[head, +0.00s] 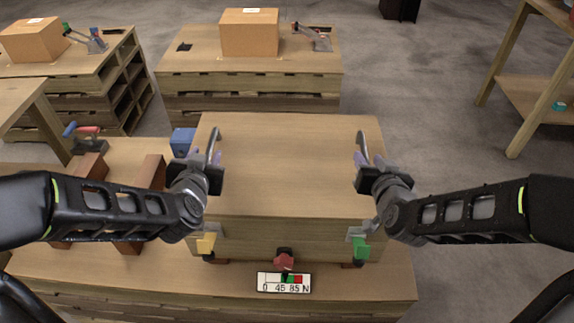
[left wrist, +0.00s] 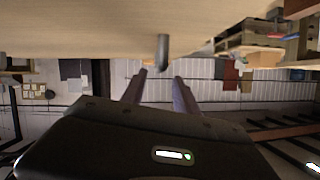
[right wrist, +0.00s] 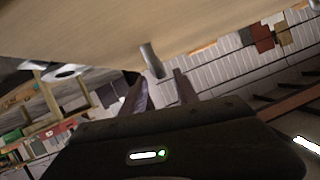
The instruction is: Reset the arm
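A large wooden box (head: 290,165) stands on the workbench with a metal handle on each side of its top. My left gripper (head: 207,157) is at the left handle (head: 214,140), its fingers apart. In the left wrist view the handle's end (left wrist: 163,50) shows between and beyond the fingertips, with gaps. My right gripper (head: 369,158) is at the right handle (head: 362,143), fingers apart. In the right wrist view that handle's end (right wrist: 152,62) lies between the fingertips; whether it touches either finger I cannot tell.
Brown blocks (head: 152,172) and a blue block (head: 182,141) stand left. A cardboard box (head: 249,33) sits on the bench behind.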

